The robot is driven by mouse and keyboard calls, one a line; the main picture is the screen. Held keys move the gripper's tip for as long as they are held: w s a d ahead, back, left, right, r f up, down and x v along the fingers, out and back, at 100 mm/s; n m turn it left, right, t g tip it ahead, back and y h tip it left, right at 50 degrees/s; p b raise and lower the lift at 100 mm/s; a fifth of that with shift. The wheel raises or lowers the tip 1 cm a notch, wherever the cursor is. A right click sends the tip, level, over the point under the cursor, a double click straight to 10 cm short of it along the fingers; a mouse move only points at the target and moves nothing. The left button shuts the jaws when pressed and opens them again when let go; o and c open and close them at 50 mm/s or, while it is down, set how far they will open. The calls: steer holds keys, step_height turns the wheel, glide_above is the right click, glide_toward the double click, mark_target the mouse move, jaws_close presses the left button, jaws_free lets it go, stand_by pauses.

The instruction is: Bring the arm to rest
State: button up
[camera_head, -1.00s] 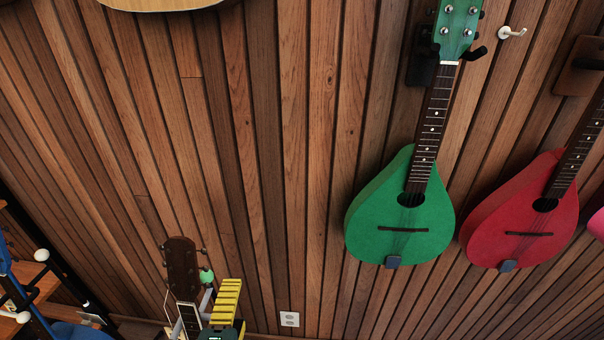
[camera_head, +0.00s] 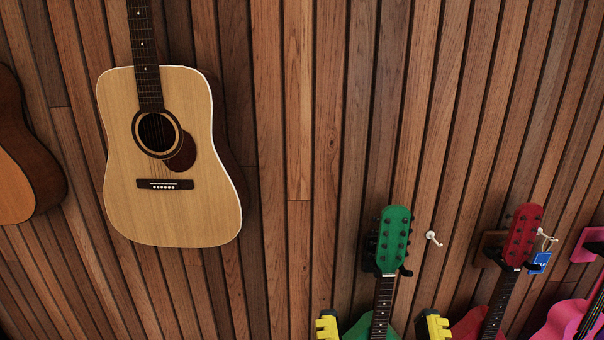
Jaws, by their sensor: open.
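My gripper (camera_head: 381,318) shows at the bottom edge of the head view. Its two yellow fingers stand wide apart, with nothing seen held between them. The rest of the gripper and my arm are out of view. The neck of a green mandolin-like instrument (camera_head: 383,300) shows in the gap between the fingers. Its green headstock (camera_head: 393,240) is above the fingertips, on a black wall hanger. I cannot tell how far the fingers are from the instrument or whether they touch it.
A light acoustic guitar (camera_head: 172,205) hangs on the wood-slat wall (camera_head: 300,110). A brown guitar (camera_head: 25,160) is at the left edge. A red instrument (camera_head: 522,235) hangs to the right with a blue tag (camera_head: 539,262); a pink one (camera_head: 575,318) is beyond. An empty white hook (camera_head: 433,238) lies between.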

step_height(320, 180, up, 15)
steer(key=p, duration=1.1)
steer(key=shift+f, duration=0.15)
